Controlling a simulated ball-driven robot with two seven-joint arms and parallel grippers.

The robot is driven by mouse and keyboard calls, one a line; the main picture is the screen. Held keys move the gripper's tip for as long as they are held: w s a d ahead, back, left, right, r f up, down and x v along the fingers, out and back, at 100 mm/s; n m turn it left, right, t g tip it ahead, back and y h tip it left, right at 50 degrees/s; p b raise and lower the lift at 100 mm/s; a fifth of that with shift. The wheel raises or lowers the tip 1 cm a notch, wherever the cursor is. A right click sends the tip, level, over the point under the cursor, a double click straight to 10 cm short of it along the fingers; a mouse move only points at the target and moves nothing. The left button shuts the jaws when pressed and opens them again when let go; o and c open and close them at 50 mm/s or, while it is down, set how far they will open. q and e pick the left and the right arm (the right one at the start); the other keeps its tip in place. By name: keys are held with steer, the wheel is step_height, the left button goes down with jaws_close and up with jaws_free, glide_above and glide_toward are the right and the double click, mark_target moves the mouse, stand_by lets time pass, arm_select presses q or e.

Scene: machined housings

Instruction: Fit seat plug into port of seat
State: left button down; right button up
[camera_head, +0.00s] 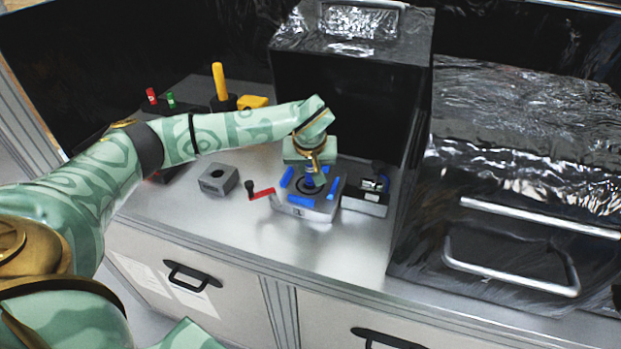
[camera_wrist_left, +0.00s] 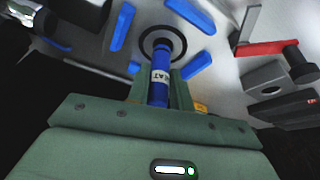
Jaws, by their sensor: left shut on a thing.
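The blue seat plug (camera_wrist_left: 159,88), with a white label ending in "AT", stands between the fingers of my left gripper (camera_wrist_left: 157,92). In the head view the left gripper (camera_head: 311,172) is shut on the plug, over the grey seat housing (camera_head: 322,213). The housing has blue pads around a dark-ringed round port (camera_wrist_left: 181,46). In the wrist view the plug's far end overlaps the ring. I cannot tell whether it is inside the port or just above it. In the head view the gripper largely hides the plug. My right gripper is not in view.
A red crank (camera_head: 262,193) juts from the housing's left. A grey block with a hole (camera_head: 218,179) stands further left; a small dark-and-grey device (camera_head: 366,197) sits close right. A large black box (camera_head: 350,90) stands behind. The front counter strip is clear.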

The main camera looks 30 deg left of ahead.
mark_target(309, 179)
arm_select(q)
steer(key=shift+w+a+f, duration=0.15)
steer(key=shift+f, duration=0.15)
steer(key=shift+s+f, duration=0.15)
steer(key=shift+f, duration=0.8)
steer(key=shift+s+f, duration=0.1)
steer(key=shift+f, duration=0.8)
steer(key=c, duration=1.2)
jaws_free()
steer(key=shift+w+f, duration=0.1)
steer(key=shift+w, duration=0.05)
steer(key=shift+c, duration=0.2)
steer(key=shift+w+a, duration=0.1)
steer(key=shift+w, duration=0.1)
